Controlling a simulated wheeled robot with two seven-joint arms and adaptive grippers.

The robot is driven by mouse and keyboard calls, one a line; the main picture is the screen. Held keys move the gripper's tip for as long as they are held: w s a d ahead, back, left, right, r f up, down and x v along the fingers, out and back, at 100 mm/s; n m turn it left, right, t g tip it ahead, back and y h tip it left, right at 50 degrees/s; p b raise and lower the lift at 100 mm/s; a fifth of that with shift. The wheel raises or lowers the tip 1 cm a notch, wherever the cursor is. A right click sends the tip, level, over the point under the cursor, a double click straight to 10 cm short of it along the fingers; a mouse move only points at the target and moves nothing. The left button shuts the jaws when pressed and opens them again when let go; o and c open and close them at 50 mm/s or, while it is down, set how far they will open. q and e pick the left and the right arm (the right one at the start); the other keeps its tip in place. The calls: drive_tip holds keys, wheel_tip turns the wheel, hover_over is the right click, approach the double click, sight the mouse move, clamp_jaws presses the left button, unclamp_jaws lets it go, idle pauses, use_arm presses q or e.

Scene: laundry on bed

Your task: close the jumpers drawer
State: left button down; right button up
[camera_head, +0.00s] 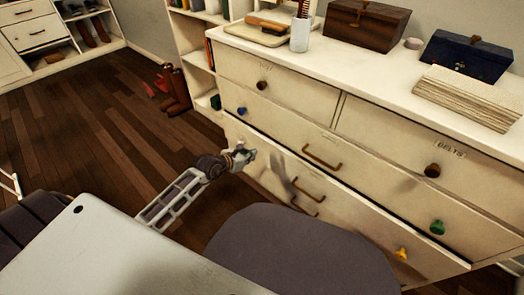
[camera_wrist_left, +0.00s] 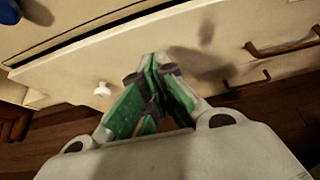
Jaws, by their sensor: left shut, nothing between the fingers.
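A cream dresser (camera_head: 350,110) stands on the right in the head view. Its lowest drawer (camera_head: 345,215) has a brown bar handle (camera_head: 307,190) and a yellow knob (camera_head: 400,254). This drawer front also fills the middle of the left wrist view (camera_wrist_left: 220,65), with a white knob (camera_wrist_left: 102,89) at left. A dark gap runs above it; I cannot tell how far it stands out. No jumpers label is readable. My left gripper (camera_head: 248,156) is shut and empty, its fingertips (camera_wrist_left: 155,62) close in front of this drawer's left part; contact is unclear. My right gripper is out of view.
Above are a drawer with a blue knob (camera_head: 242,110) and green knob (camera_head: 437,227), and a drawer labelled BELTS (camera_head: 385,140). Boxes (camera_head: 365,22) and folded cloth (camera_head: 468,97) lie on top. A dark rounded seat-like shape (camera_head: 300,255) is in front.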

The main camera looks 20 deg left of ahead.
sight(268, 147)
use_arm(q)
drive_tip(key=shift+w+r+b+x, duration=0.1)
drive_tip(key=shift+r+b+x, duration=0.1)
drive_tip(key=shift+b+x, duration=0.6)
drive_tip(key=shift+w+r+b+x, duration=0.15)
drive_tip(key=shift+r+b+x, duration=0.1)
drive_tip(key=shift+x, duration=1.05)
drive_tip(key=shift+w+r+b+x, duration=0.1)
drive_tip(key=shift+r+b+x, duration=0.1)
drive_tip(key=shift+b+x, duration=0.6)
drive_tip(key=shift+w+d+f, duration=0.1)
drive_tip(key=shift+w+d, duration=0.2)
drive_tip(key=shift+w, duration=0.3)
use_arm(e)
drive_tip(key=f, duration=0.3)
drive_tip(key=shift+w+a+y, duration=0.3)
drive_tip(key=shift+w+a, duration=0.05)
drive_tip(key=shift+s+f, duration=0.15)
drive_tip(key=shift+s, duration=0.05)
